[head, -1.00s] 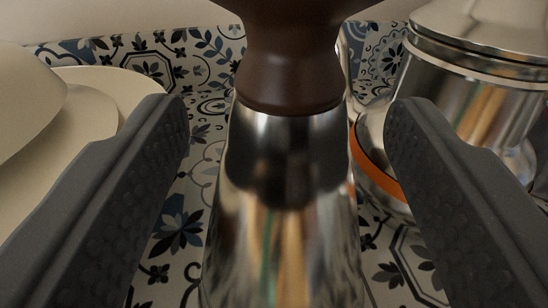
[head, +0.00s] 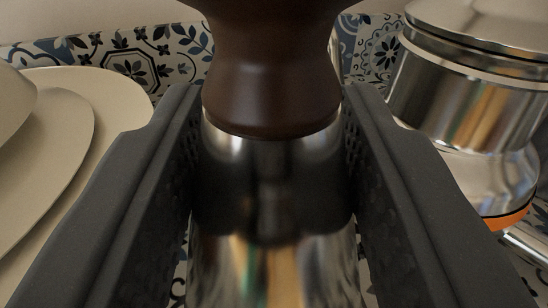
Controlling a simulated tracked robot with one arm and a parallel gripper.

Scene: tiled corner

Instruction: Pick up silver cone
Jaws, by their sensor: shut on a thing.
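The silver cone (head: 275,205) is a shiny metal body that widens downward, with a dark brown knob-like top (head: 268,75) on it. It stands upright in the middle of the head view, and its lower end is cut off by the picture's bottom edge. My gripper (head: 270,120) has one dark grey textured finger on each side of the cone, just below the brown top. The fingers are shut on the cone. The knob's upper end is out of the picture.
Cream plates or dishes (head: 110,95) stand close on the left. A silver pot-like vessel (head: 450,95) with an orange band (head: 508,219) stands close on the right. A patterned tile wall (head: 135,62) is behind. Little free room shows beside my fingers.

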